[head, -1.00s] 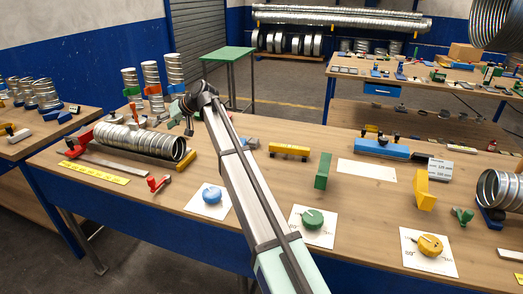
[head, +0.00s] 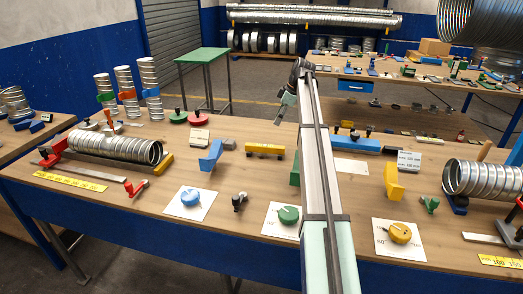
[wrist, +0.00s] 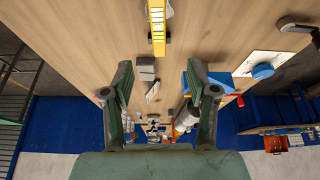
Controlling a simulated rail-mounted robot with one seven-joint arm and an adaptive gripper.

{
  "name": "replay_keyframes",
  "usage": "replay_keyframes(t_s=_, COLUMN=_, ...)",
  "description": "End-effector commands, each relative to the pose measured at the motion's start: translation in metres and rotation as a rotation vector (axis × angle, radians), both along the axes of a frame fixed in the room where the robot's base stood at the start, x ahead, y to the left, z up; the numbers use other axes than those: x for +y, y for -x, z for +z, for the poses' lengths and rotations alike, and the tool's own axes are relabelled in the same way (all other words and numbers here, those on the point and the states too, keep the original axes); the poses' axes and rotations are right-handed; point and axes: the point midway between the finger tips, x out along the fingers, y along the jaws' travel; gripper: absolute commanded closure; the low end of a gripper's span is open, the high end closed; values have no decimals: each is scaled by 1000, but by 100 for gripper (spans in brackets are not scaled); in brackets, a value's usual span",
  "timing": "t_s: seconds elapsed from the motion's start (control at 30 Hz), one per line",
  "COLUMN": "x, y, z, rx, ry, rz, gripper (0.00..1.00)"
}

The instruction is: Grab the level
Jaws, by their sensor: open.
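A yellow bar with dark ends, which looks like the level (head: 264,149), lies on the workbench just left of my arm in the head view. In the wrist view, a yellow piece with a pale middle, probably this level (wrist: 158,28), lies beyond the fingertips at the top centre. My gripper (wrist: 159,75) is open and empty, with a wide gap between the fingers and apart from the yellow piece. In the head view my gripper (head: 288,100) is small and partly hidden by the arm, above the back of the bench.
A blue angled block (head: 211,156) and a grey block (head: 229,143) stand left of the level. A blue bar with black knobs (head: 372,144) and a yellow block (head: 394,181) lie right of my arm. Spiral ducts (head: 115,146) rest at the left. Bare wood lies before the level.

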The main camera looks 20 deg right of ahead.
Motion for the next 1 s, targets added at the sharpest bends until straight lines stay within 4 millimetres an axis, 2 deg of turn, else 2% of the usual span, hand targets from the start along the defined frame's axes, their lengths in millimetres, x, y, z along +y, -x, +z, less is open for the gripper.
replay_keyframes(t_s=0.6, x=34, y=-22, z=-96, rx=0, ry=0, rz=0, gripper=42)
replay_keyframes(t_s=1.0, x=39, y=-27, z=-118, rx=0, ry=0, rz=0, gripper=42)
